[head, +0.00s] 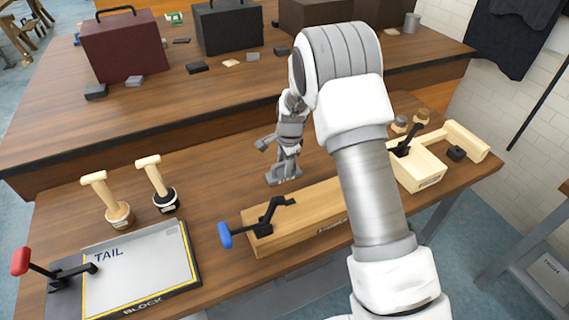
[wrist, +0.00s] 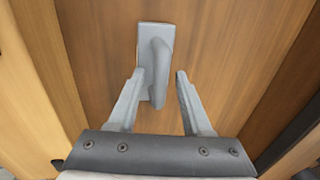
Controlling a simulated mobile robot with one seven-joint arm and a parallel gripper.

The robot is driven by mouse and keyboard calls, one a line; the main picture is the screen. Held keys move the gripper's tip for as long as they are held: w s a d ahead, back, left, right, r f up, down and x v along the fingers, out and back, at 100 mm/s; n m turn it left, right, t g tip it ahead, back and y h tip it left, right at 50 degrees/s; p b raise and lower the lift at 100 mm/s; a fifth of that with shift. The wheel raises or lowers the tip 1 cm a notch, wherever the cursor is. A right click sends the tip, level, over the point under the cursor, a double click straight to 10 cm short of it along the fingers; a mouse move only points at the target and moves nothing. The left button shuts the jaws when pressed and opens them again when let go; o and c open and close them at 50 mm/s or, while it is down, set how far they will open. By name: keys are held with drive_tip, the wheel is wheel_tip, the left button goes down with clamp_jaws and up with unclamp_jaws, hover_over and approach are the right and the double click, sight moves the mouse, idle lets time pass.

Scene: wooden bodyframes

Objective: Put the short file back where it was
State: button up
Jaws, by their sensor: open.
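A grey tool with a flat base plate and a raised bar handle lies on the wooden table (wrist: 230,60) in the wrist view; it looks like the short file (wrist: 155,32). My gripper (wrist: 160,74) is open above it, with the handle between the fingers, nearer the left finger. I cannot tell whether that finger touches it. In the head view my gripper (head: 287,160) points down at the grey tool (head: 284,177), behind the long wooden block (head: 300,225). My arm hides part of the table to the right.
A clamp with a blue handle (head: 225,235) sits on the block. Two wooden-handled stamps (head: 118,212) and a board marked TAIL (head: 140,270) stand at left. A wooden fixture (head: 425,170) is at right. Cases (head: 125,45) stand on the rear table.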

drive_tip(key=s+d+r+n+t, duration=0.15)
drive_tip(key=s+r, duration=0.25)
drive_tip(key=r, duration=0.7)
drive_tip(key=s+d+r+n+g, duration=0.1)
drive_tip(key=s+d+r+n, duration=0.2)
drive_tip(key=r, duration=0.8)
drive_tip(key=s+d+r+n+t, duration=0.1)
drive_tip(key=s+d+r+n, duration=0.1)
drive_tip(key=s, duration=0.7)
drive_tip(key=s+d+r+n+t, duration=0.1)
drive_tip(key=s+d+r+n, duration=0.1)
drive_tip(key=s, duration=0.7)
drive_tip(key=s+d+r+n+t, duration=0.1)
drive_tip(key=s+d+r+n, duration=0.2)
drive_tip(key=s, duration=0.6)
drive_tip(key=shift+s+r+n+h+p, duration=0.2)
drive_tip(key=shift+r+n+h+p, duration=0.25)
drive_tip(key=shift+n, duration=0.5)
drive_tip(key=shift+r, duration=0.15)
drive_tip(key=shift+r+p, duration=0.3)
drive_tip(key=shift+p, duration=0.1)
